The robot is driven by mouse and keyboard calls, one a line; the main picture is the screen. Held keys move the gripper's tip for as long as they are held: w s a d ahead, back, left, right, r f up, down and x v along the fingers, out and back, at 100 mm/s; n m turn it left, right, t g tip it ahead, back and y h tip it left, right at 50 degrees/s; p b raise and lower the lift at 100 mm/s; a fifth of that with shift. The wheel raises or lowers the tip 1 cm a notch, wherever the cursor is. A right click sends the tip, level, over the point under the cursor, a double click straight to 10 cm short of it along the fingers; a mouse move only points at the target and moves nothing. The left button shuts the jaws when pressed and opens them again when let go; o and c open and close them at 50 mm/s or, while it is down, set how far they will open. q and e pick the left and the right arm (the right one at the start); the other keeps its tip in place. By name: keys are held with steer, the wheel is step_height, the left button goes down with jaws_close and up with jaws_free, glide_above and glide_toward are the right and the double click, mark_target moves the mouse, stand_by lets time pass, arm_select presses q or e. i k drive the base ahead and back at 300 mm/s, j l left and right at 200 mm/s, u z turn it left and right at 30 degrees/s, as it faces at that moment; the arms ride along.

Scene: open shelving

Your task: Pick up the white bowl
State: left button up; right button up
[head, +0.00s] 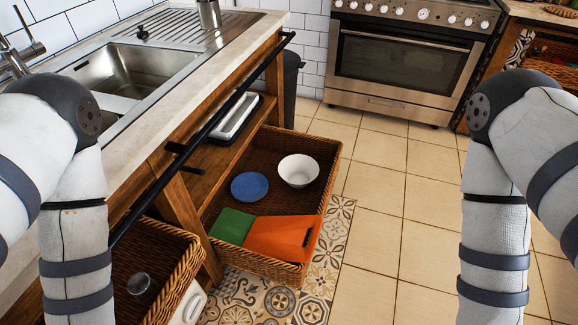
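The white bowl (298,171) sits upright and empty in the back right part of a brown wicker basket (331,193). The basket juts out from the shelving under the sink counter. A blue plate or shallow dish (250,187) lies left of the bowl in the same basket. My two arms hang down at the left and right edges of the head view. Both grippers are below the picture, so their state is hidden. Neither arm touches the bowl.
A green board (231,226) and an orange board (284,238) lie at the basket's front. Another wicker basket (190,262) is nearer, at lower left. A black rail (215,122) runs along the counter edge (160,125). Tiled floor (385,230) is clear to the right.

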mark_target(297, 171)
steer(key=i+l+u, duration=0.3)
steer(key=i+l, duration=0.15)
steer(key=i+l+u, duration=0.2)
steer(key=l, duration=0.2)
steer(key=i+l+u, duration=0.15)
steer(key=l, duration=0.2)
steer(key=i+l+u, duration=0.15)
steer(key=l, duration=0.25)
steer(key=i+l+u, duration=0.15)
steer(key=l, duration=0.2)
steer(key=i+l+u, duration=0.2)
steer(key=l, duration=0.2)
